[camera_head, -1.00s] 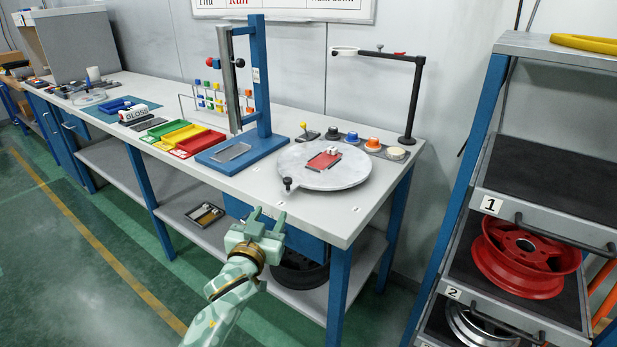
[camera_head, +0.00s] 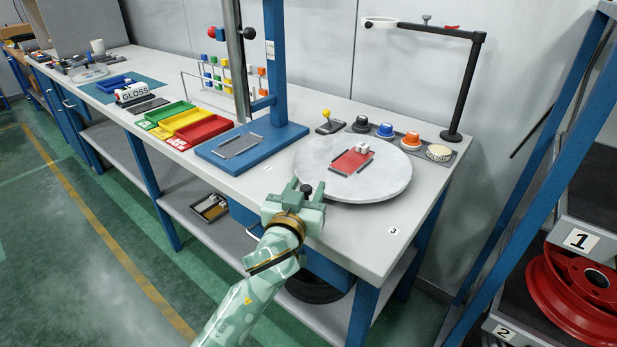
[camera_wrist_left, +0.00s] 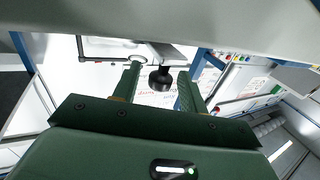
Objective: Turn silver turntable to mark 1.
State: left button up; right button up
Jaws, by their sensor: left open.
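The silver turntable (camera_head: 392,184) is a pale round disc on the right part of the bench. It bears a red plate (camera_head: 352,161) with a small white piece on it. A black knob (camera_head: 306,188) stands at its front left edge. My left gripper (camera_head: 306,191) is at that edge, open, with a finger on either side of the knob. In the left wrist view the knob (camera_wrist_left: 160,79) shows between the two spread fingers (camera_wrist_left: 158,88), with gaps on both sides. A label 3 (camera_head: 393,231) is on the bench at front right; a small label (camera_head: 267,168) to the left is unreadable. My right gripper is out of view.
A blue stand (camera_head: 254,147) with a tall post rises left of the turntable. Coloured buttons (camera_head: 385,130) and a black lamp-like arm (camera_head: 465,85) stand behind it. A shelf rack with a red wheel (camera_head: 570,295) is at right. The bench front right is clear.

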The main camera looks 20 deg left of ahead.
pick_arm(q)
jog(key=shift+w, duration=0.2)
jog(key=shift+r, duration=0.15)
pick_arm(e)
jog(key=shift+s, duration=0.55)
pick_arm(q)
grip_shut()
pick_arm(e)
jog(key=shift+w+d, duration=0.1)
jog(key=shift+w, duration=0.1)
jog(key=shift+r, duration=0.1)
